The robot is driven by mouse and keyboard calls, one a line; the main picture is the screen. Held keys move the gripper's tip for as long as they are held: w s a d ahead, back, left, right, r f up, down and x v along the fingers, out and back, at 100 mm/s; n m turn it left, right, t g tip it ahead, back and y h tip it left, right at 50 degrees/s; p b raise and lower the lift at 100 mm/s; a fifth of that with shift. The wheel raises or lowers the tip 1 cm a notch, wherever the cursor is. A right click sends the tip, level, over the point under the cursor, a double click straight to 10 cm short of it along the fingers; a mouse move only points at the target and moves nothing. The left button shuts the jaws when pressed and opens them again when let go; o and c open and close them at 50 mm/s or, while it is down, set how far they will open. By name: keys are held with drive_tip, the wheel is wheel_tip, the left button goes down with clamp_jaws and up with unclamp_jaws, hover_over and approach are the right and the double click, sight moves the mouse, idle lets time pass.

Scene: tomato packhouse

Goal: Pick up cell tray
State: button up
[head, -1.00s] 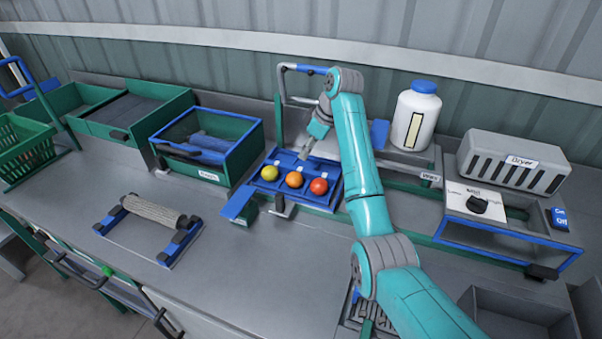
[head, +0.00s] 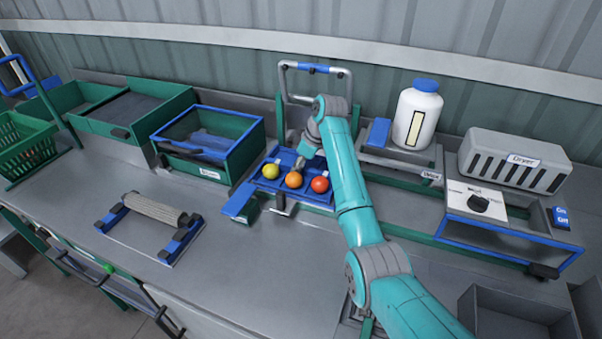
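The blue cell tray (head: 322,203) lies on the bench at the middle of the head view. A yellow tomato (head: 270,171), an orange tomato (head: 294,180) and a red tomato (head: 320,184) sit side by side in its front cells. My gripper (head: 300,163) is low over the rear part of the tray, just behind the orange tomato. It is small here and partly covered by my arm. I cannot tell whether its fingers touch the tray or whether they are apart.
A green bin (head: 215,150) with blue trim stands left of the tray. A grey handle frame (head: 315,68) rises behind it. A white bottle (head: 416,115) and a dryer (head: 512,160) are on the right.

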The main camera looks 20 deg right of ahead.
clamp_jaws()
idle(0.3)
